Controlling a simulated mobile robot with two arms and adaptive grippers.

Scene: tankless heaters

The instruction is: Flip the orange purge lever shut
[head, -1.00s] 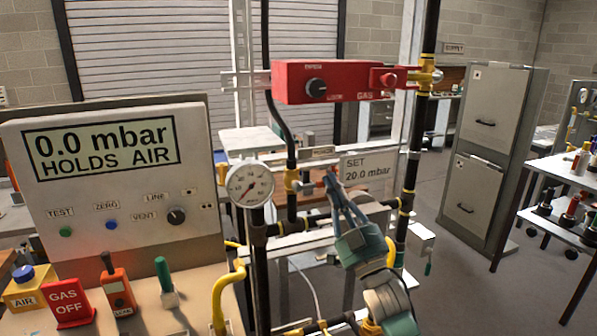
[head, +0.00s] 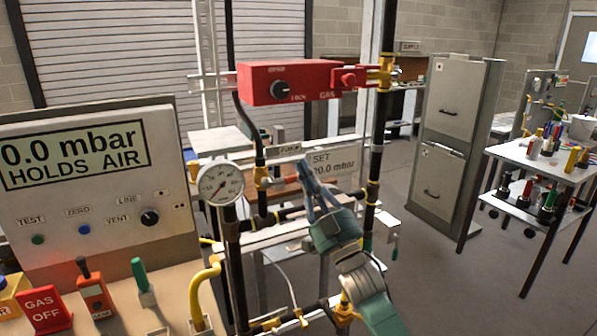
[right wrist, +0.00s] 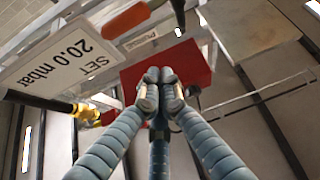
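The orange purge lever (right wrist: 125,20) shows at the top of the right wrist view, beside the small PURGE label (right wrist: 138,42). In the head view the lever is small, near the brass fitting (head: 262,176) below the PURGE label (head: 287,148); its exact angle is hard to tell. My right gripper (head: 304,166) is just right of that fitting, its tips in front of the SET 20.0 mbar sign (head: 334,164). In the right wrist view its blue-grey fingers (right wrist: 160,82) meet at the tips with nothing between them, apart from the lever. My left gripper is not in view.
The red gas box (head: 310,82) sits above on the pipework, with the black riser pipe (head: 378,150) right of my gripper. A round gauge (head: 220,183) stands to the left. The test panel (head: 90,185) reads 0.0 mbar HOLDS AIR.

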